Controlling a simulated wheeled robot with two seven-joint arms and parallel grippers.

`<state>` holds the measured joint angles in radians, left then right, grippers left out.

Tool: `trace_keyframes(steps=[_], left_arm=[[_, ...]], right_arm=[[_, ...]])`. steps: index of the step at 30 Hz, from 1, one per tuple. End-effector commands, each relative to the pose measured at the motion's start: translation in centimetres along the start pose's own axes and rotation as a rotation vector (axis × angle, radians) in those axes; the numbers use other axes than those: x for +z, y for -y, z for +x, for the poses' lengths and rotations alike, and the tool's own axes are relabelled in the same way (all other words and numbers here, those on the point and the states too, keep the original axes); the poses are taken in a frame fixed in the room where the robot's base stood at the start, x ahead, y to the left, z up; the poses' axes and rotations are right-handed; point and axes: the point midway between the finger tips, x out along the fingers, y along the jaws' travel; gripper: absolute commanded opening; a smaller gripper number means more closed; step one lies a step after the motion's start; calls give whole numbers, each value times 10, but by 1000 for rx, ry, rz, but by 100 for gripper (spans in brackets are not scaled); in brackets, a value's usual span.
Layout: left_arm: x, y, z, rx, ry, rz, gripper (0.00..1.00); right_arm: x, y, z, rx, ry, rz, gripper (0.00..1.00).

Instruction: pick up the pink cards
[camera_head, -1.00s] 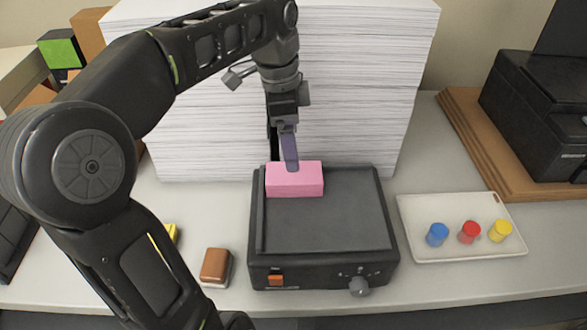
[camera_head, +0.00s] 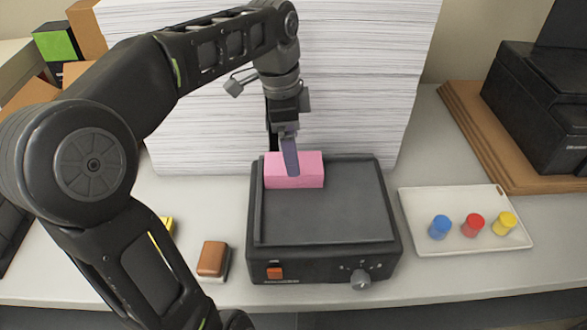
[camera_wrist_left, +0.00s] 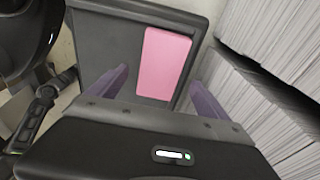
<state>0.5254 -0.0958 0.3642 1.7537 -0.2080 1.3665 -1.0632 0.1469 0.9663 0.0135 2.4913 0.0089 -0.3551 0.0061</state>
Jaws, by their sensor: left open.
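The pink cards (camera_head: 309,170) form a block lying on the back left part of the black laminator's flat top (camera_head: 330,215). My left gripper (camera_head: 290,168) comes down from above at the cards, one finger showing in front of the block. In the left wrist view the pink cards (camera_wrist_left: 166,64) show ahead of my open left gripper (camera_wrist_left: 160,84), between the lines of its two purple fingers. I cannot tell whether a finger touches them. My right gripper is in neither view.
A tall stack of white paper (camera_head: 350,80) stands close behind the laminator. A white tray (camera_head: 450,247) with blue, red and yellow pots lies at the right. A black machine (camera_head: 535,110) stands on a wooden board (camera_head: 465,135). A brown block (camera_head: 212,258) sits left of the laminator.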

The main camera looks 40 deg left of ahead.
Motion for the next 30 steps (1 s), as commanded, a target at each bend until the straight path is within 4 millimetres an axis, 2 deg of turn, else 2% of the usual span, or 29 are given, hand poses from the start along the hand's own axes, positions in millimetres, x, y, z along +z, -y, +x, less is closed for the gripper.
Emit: trace_keyframes(steps=[6, 9, 26, 30], left_arm=[[3, -1, 30, 3, 2, 0, 89], [2, 0, 36, 1, 1, 0, 89], [2, 0, 37, 0, 0, 0, 89], [2, 0, 37, 0, 0, 0, 79]], right_arm=[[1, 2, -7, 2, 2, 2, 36], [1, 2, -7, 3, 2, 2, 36], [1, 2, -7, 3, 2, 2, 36], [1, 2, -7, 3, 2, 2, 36]])
